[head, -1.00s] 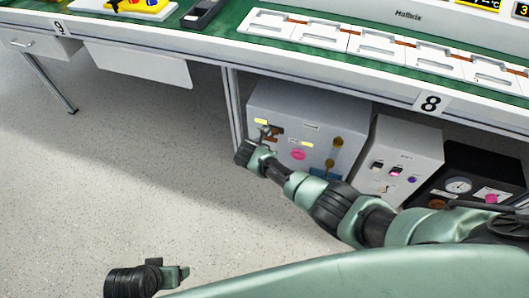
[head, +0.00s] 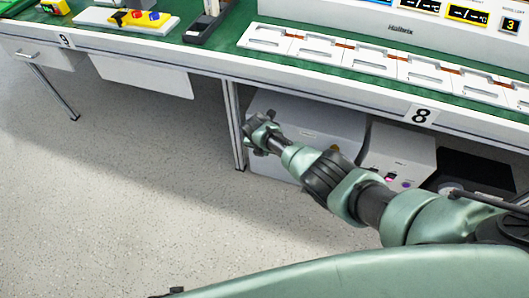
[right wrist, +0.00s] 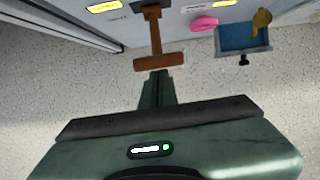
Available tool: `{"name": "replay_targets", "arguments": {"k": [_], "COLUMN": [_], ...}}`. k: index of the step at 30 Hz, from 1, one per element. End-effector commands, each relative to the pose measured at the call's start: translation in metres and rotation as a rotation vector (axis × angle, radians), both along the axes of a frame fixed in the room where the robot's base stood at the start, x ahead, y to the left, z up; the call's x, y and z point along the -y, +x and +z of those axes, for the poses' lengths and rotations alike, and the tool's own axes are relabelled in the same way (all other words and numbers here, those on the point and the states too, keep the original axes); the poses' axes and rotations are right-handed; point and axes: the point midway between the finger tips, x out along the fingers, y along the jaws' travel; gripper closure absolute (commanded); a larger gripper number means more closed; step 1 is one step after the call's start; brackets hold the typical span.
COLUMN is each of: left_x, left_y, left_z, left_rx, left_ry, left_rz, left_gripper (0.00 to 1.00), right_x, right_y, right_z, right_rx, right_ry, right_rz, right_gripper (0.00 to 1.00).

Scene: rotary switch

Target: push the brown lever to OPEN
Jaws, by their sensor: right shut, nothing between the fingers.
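The brown lever (right wrist: 153,40) is T-shaped in the right wrist view, with a stem and a crossbar, on the white box (head: 320,125) under the bench. In the head view my right gripper (head: 258,128) is in front of the box's left part, and the lever is hidden there. In the right wrist view my right gripper (right wrist: 159,84) is shut and empty, its tips close to the crossbar; I cannot tell if they touch. Yellow labels (right wrist: 104,6) lie near the lever, too small to read. Only a dark sliver of my left arm shows at the bottom edge.
A pink knob (right wrist: 204,23) and a yellow-brown handle (right wrist: 261,19) by a blue plate (right wrist: 243,39) sit right of the lever. A bench leg (head: 235,125) stands just left of the box. A second white box (head: 398,150) stands to the right. The floor (head: 120,200) is clear.

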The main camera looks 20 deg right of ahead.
Motion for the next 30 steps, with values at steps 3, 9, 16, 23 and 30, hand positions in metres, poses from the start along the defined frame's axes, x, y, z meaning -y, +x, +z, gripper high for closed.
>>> {"name": "replay_targets", "arguments": {"k": [3,9,16,23,30], "left_x": [0.000,-0.001,-0.001,0.000,0.000], "left_y": [-0.003,-0.005,-0.005,-0.004,-0.004], "left_z": [-0.003,-0.006,-0.006,-0.003,0.015], "left_rx": [-0.002,-0.005,-0.006,-0.002,-0.003], "left_ry": [0.000,0.001,0.001,-0.001,0.000], "left_rz": [-0.001,-0.001,-0.001,0.000,0.000], "left_gripper": [0.21,0.21,0.21,0.21,0.21], "right_x": [0.002,0.003,0.004,0.004,0.001], "right_y": [0.002,0.004,0.006,0.007,0.005], "right_z": [0.003,0.005,0.007,0.010,0.026], "right_rx": [0.001,0.004,0.009,0.012,0.014], "right_ry": [-0.002,-0.003,-0.005,-0.006,-0.006], "right_rz": [0.001,0.001,0.001,0.002,-0.001], "right_gripper": [1.00,1.00,1.00,1.00,1.00]}}
